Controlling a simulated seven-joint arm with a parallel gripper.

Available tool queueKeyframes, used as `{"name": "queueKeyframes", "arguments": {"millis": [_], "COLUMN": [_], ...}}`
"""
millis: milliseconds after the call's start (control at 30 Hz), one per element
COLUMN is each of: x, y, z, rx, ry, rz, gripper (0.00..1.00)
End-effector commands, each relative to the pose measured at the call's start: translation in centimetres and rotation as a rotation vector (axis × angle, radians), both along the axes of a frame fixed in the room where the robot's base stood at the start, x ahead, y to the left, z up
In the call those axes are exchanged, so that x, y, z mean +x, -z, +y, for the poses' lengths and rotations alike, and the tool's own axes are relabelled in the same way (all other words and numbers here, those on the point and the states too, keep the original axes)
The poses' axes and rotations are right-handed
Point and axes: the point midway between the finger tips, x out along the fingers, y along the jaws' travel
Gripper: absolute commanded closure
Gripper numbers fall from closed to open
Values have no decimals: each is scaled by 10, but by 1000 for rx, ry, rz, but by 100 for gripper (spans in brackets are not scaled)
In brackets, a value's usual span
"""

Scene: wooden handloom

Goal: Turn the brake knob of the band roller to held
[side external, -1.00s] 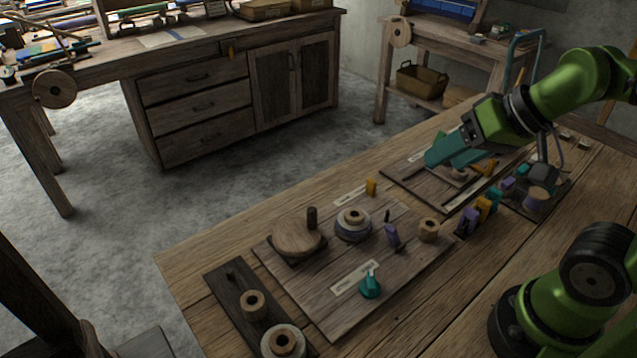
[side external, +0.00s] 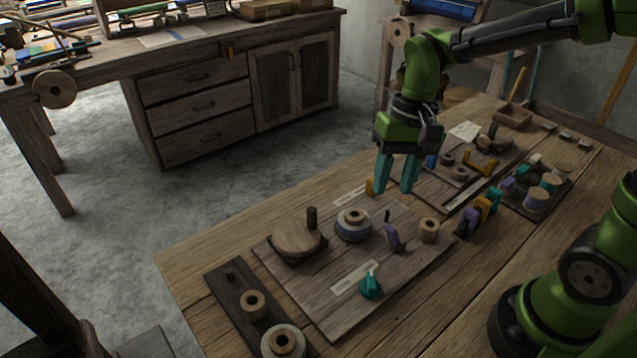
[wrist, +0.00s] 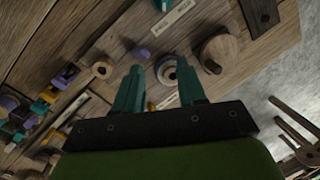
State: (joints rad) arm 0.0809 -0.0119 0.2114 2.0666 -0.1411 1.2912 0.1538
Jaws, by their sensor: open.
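A board (side external: 320,310) on the bench carries a teal knob (side external: 370,286) beside a pale label, a small yellow piece (side external: 370,187) beside another label, and a purple lever-like piece (side external: 392,237). I cannot read the labels, so I cannot tell which is the brake knob. A wound roller (side external: 353,224) stands mid-board. My gripper (side external: 396,188) is open and empty, pointing down above the board's far edge, right of the yellow piece. In the wrist view, the yellow piece (wrist: 151,106) shows between the fingers, and the teal knob (wrist: 160,4) is at the top edge.
A round wooden disc with an upright handle (side external: 298,236) and a wooden spool (side external: 428,230) also stand on the board. A dark strip with spools (side external: 228,300) lies at left. Purple and orange pieces (side external: 468,222) stand at right, near a second board (side external: 432,190).

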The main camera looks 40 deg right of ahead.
Motion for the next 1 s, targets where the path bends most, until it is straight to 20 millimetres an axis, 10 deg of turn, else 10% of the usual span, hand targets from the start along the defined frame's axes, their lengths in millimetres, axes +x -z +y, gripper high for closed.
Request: {"name": "queueKeyframes", "arguments": {"millis": [467,1000], "x": [5,-29], "y": [5,108], "z": [33,61], "rx": [27,28], "ry": [181,180], "rz": [325,328], "gripper": [60,60]}}
